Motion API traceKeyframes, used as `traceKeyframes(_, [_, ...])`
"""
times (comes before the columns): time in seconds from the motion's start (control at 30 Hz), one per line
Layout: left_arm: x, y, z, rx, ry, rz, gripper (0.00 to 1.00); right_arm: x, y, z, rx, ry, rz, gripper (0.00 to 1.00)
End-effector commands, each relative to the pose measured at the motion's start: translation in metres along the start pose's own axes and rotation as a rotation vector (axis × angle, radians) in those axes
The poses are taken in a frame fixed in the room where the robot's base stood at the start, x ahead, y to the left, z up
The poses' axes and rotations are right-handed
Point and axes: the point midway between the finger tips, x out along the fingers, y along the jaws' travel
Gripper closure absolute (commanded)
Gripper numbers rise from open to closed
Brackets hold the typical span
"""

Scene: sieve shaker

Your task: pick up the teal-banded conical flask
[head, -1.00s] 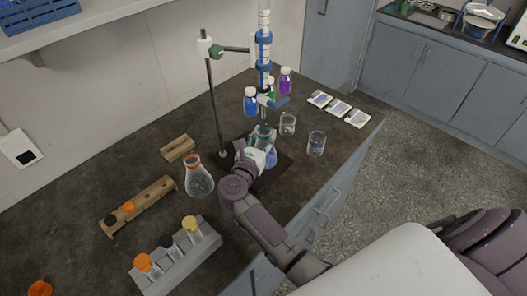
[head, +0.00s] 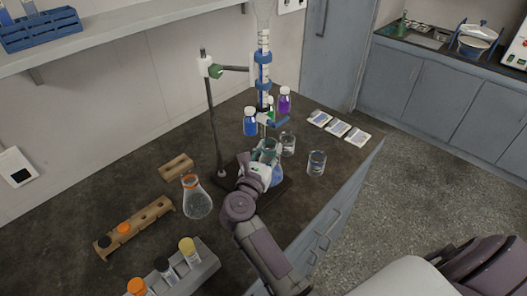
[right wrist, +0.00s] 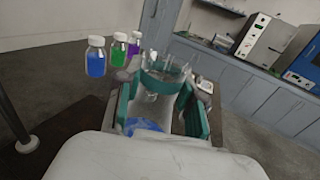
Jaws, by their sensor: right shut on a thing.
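The teal-banded conical flask (head: 276,174) holds blue liquid and stands upright in front of the burette in the head view. My right gripper (head: 262,165) is shut on it from the near side. In the right wrist view the flask's clear rim and teal band (right wrist: 163,82) show between my right gripper's teal fingers (right wrist: 160,108). Blue liquid (right wrist: 145,125) shows below them. The flask's lower part is mostly hidden by the gripper, and I cannot tell whether its base touches the stand plate. My left gripper is not in view.
The burette (head: 264,75) hangs on a stand rod (head: 213,120) just behind the flask. An orange-banded flask (head: 197,202) stands to the left. Blue (head: 250,122) and purple (head: 284,100) bottles stand behind; beakers (head: 316,164) stand to the right. Tube racks (head: 185,270) lie front left.

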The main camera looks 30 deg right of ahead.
Motion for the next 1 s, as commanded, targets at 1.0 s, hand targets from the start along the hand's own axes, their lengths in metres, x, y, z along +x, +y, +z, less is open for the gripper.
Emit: traceKeyframes(1.0, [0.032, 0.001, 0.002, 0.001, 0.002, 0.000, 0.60, -0.050, -0.122, 0.000, 0.001, -0.002, 0.000, 1.00])
